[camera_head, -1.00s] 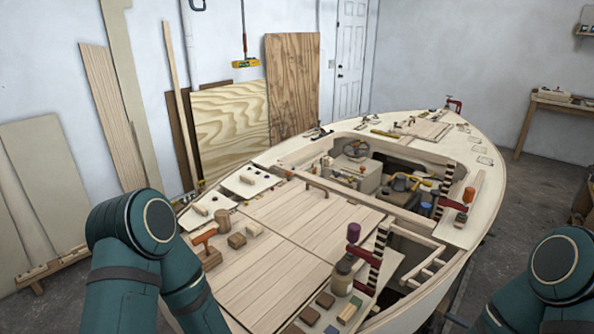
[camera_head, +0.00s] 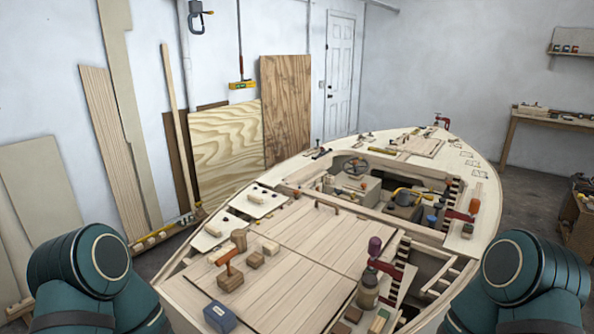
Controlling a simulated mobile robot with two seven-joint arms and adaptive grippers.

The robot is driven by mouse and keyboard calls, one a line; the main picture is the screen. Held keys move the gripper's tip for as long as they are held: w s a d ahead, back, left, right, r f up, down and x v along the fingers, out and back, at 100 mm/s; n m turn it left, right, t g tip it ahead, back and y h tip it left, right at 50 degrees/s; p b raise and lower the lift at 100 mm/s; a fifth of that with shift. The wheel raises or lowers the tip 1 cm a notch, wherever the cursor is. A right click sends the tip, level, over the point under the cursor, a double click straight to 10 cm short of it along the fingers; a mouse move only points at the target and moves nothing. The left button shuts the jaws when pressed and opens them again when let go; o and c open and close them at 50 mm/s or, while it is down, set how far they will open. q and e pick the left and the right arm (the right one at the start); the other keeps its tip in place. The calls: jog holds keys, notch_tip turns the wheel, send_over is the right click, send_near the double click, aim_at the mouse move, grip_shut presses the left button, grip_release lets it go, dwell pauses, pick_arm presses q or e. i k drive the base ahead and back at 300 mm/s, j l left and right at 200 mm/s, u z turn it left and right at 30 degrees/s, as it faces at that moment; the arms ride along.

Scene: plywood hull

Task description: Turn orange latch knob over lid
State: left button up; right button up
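An orange knob with a T-shaped handle (camera_head: 231,257) stands on a small wooden block (camera_head: 230,280) on the left part of the hull. A broad pale plank lid (camera_head: 290,276) lies flat to its right, in the middle of the deck. I cannot tell from here whether the knob reaches over the lid's edge. My two teal arms enter at the lower left and lower right corners. Neither gripper is in view.
Wooden blocks (camera_head: 257,259) and a mallet-like piece (camera_head: 239,240) stand near the knob. A blue box (camera_head: 220,318) is at the near edge. The open cockpit (camera_head: 400,205) lies beyond.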

aim_at(297, 193)
jog(key=j, duration=0.5)
jog(key=k+j+z, duration=0.1)
jog(key=j, duration=0.35)
jog(key=j+z, duration=0.4)
jog(key=j, duration=0.55)
jog(key=j+z, duration=0.3)
jog(key=j, duration=0.65)
jog(key=j+z, duration=0.35)
jog(key=j, duration=0.65)
jog(key=j+z, duration=0.3)
jog(key=j, duration=0.65)
jog(key=k+j+z, duration=0.1)
jog(key=j+z, duration=0.25)
jog(key=j, duration=0.55)
jog(key=j+z, duration=0.25)
jog(key=j, duration=0.2)
jog(key=k+j+z, duration=0.1)
jog(key=j+z, duration=0.2)
jog(key=j, duration=0.2)
jog(key=j+z, duration=0.3)
jog(key=j, duration=0.15)
jog(key=j+z, duration=0.25)
jog(key=j, duration=0.2)
